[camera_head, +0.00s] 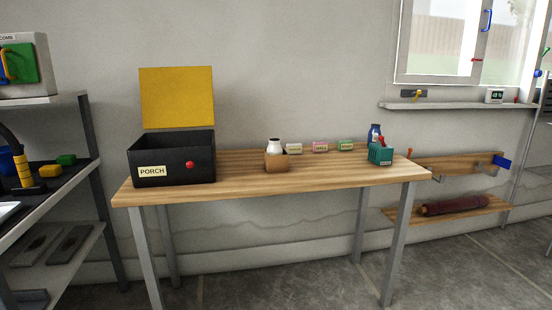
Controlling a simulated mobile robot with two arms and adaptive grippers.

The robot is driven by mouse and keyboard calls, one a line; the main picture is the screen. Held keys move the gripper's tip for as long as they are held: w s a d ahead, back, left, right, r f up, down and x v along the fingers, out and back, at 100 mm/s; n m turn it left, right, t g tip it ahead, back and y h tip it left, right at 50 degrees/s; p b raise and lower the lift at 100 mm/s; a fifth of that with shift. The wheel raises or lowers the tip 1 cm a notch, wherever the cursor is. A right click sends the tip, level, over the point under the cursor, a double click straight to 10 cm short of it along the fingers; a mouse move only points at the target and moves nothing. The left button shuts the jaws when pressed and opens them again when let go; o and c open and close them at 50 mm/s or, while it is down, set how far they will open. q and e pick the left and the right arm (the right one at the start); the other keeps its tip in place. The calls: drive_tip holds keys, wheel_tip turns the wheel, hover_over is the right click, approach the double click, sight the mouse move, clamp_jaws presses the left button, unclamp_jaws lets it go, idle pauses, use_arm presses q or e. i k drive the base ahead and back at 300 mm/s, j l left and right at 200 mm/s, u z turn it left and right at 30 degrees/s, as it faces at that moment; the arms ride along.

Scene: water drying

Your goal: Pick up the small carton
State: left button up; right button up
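A small brown open-topped carton (276,162) stands upright near the front middle of the wooden table. A white bottle (275,145) with a dark cap shows above its rim; I cannot tell whether it stands inside or behind. Several small labelled blocks stand in a row further back: a cream one (294,149), a pink one (320,147) and a green one (346,146). Neither of my grippers is in view.
A black box (174,164) labelled PORCH, with its yellow lid (177,97) raised, stands on the table's left. A teal container (381,154) and a blue bottle (375,134) stand at its right end. Shelving (87,130) flanks the left. Grey floor lies in front.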

sight(276, 164)
drive_tip(key=i+l+u, duration=0.15)
drive_tip(key=i, duration=0.3)
drive_tip(key=i+l+u, duration=0.1)
drive_tip(key=i, duration=0.35)
drive_tip(key=l, duration=0.1)
